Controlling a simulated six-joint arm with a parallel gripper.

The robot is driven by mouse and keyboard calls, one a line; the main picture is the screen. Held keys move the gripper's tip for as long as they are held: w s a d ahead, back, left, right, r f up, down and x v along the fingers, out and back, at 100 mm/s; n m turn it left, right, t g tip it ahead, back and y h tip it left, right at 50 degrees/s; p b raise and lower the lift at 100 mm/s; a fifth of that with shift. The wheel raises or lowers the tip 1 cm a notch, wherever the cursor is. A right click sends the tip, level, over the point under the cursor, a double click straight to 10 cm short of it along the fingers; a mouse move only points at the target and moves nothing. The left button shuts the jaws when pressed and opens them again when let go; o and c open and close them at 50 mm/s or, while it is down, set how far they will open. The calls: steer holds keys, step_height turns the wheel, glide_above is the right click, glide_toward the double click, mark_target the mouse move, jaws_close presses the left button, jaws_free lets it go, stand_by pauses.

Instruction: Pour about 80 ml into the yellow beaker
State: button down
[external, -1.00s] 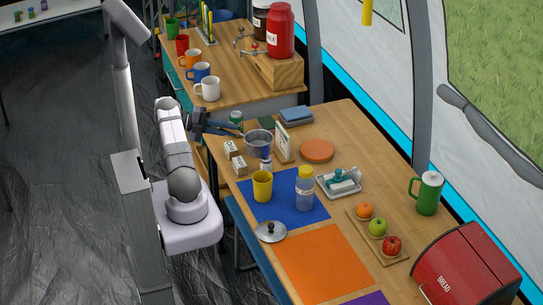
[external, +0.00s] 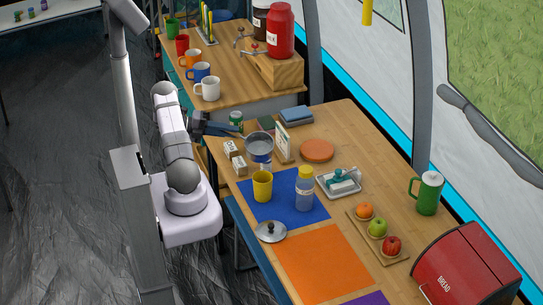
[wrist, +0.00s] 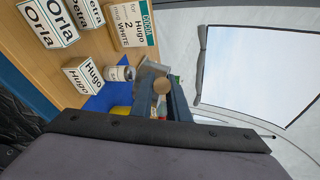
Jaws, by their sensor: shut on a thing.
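The yellow beaker (external: 262,187) stands upright on the blue mat (external: 288,212) in the external view. A sliver of it shows in the wrist view (wrist: 121,110). A grey saucepan (external: 259,146) is behind the beaker, its opening tipped toward the camera. My gripper (external: 207,126) is shut on its handle (external: 228,132), to the left of the pan. In the wrist view my fingers (wrist: 162,103) hide most of the pan. The pan's contents cannot be made out. No stream shows. A small white jar (wrist: 118,73) stands beneath or behind the pan, partly covered in the external view.
A clear bottle with a yellow lid (external: 305,188) stands right of the beaker. A pot lid (external: 271,231) lies in front. Small boxes (external: 234,158) stand left of the pan, and a card (external: 283,142) behind it. The orange mat (external: 322,262) is clear.

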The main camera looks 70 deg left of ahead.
steer(key=shift+s+d+r+m+y+b, duration=0.1)
steer(key=shift+s+d+m+y+b, duration=0.1)
steer(key=shift+d+m+b, duration=0.3)
steer(key=shift+s+d+r+m+y+b, duration=0.1)
steer(key=shift+s+d+m+y, duration=0.15)
steer(key=shift+d, duration=0.45)
steer(key=shift+s+d+r+m, duration=0.1)
steer(key=shift+d+r+m, duration=0.35)
steer(key=shift+d, duration=0.3)
steer(key=d+r+m+b, duration=0.1)
steer(key=b, duration=0.1)
steer(key=s+d+r+m+t+y+b, duration=0.1)
steer(key=d+m+b, duration=0.1)
steer(key=shift+d+r+b, duration=0.3)
steer(key=shift+b, duration=0.05)
steer(key=shift+d+b, duration=0.3)
steer(key=shift+d, duration=0.05)
steer(key=shift+s+d+f+m+y+b, duration=0.2)
steer(key=shift+d+m+b, duration=0.25)
steer(key=shift+b, duration=0.7)
steer(key=shift+s+d+f+m+y+b, duration=0.2)
steer(key=shift+d+m+b, duration=0.25)
steer(key=shift+b, duration=0.65)
steer(key=shift+s+d+r+m+t+b, duration=0.1)
steer(key=shift+d+r+m+t+b, duration=0.2)
steer(key=shift+b, duration=0.55)
steer(key=shift+s+d+r+m+t+b, duration=0.1)
steer(key=shift+d+m+b, duration=0.3)
steer(key=shift+b, duration=0.4)
